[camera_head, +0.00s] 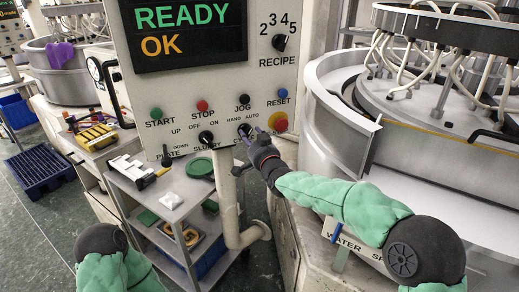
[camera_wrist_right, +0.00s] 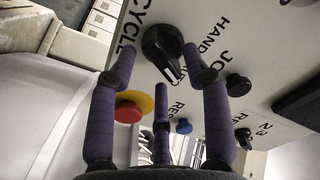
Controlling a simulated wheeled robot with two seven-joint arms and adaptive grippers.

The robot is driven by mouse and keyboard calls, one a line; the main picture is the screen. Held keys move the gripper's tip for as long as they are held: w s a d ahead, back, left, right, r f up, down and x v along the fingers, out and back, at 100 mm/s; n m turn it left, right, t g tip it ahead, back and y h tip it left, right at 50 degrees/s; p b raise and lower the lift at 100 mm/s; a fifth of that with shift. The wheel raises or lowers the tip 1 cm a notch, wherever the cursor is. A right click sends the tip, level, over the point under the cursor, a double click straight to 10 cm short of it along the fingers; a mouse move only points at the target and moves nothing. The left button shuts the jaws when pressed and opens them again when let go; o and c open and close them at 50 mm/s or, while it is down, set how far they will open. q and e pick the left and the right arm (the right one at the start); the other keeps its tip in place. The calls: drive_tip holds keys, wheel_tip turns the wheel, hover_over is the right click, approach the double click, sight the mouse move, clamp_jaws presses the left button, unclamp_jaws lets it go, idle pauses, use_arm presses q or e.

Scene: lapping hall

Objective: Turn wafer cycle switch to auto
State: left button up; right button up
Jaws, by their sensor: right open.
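The wafer cycle switch (camera_head: 245,130) is a black knob on the grey panel, under the HAND and AUTO labels. In the right wrist view the knob (camera_wrist_right: 162,44) is near the top, close to the CYCLE lettering. Its white mark points down and slightly right there, to the side away from the word HAND; AUTO is partly hidden by a finger. My right gripper (camera_head: 256,141) is at the knob in the head view. In the wrist view its purple fingers (camera_wrist_right: 165,78) are spread open around and below the knob; contact cannot be told. My left gripper is out of view; only its arm shows.
A red-on-yellow stop button (camera_head: 278,122) and the blue reset button (camera_head: 283,94) sit close right of the switch. The slurry knob (camera_head: 206,137) is to its left. A pale pipe (camera_head: 228,190) and a small cart (camera_head: 148,200) stand below the panel. A large lapping machine (camera_head: 340,125) is at right.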

drive_tip(key=v, duration=1)
drive_tip(key=shift+s, duration=0.3)
drive_tip(key=shift+d, duration=0.15)
